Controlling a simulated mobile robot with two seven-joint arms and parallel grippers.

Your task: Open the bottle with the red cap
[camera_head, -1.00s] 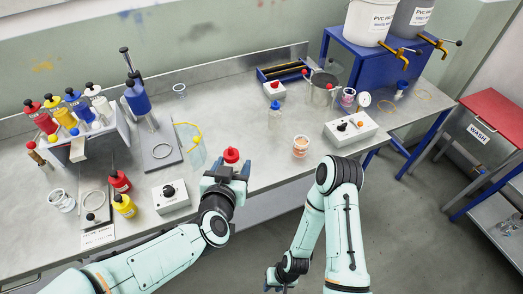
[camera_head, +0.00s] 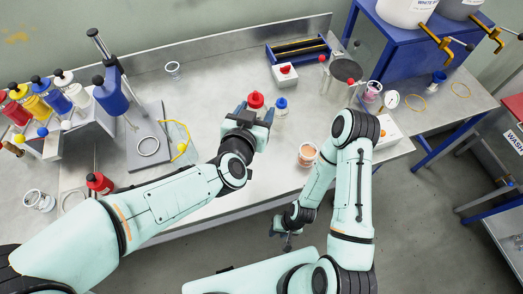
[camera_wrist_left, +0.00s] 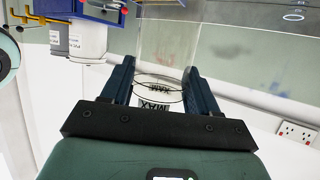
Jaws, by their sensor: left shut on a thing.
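The red cap (camera_head: 256,100) shows between the fingers of my left gripper (camera_head: 254,112) in the head view, at the middle of the bench. The bottle body under it is mostly hidden there by the gripper. In the left wrist view a clear vessel (camera_wrist_left: 160,80) with a printed MAX mark stands between the two dark fingers, and the gripper is shut on it. A clear bottle with a blue cap (camera_head: 281,104) stands just right of it. My right gripper (camera_head: 284,233) hangs low in front of the bench; its jaws are too small to judge.
A white box with a red button (camera_head: 284,75), a blue tray (camera_head: 298,48) and a metal pot (camera_head: 345,72) stand behind. A cup (camera_head: 307,154) is near the front edge. Bottles in a rack (camera_head: 88,125) stand at left. Bare bench (camera_head: 212,110) lies left of my left gripper.

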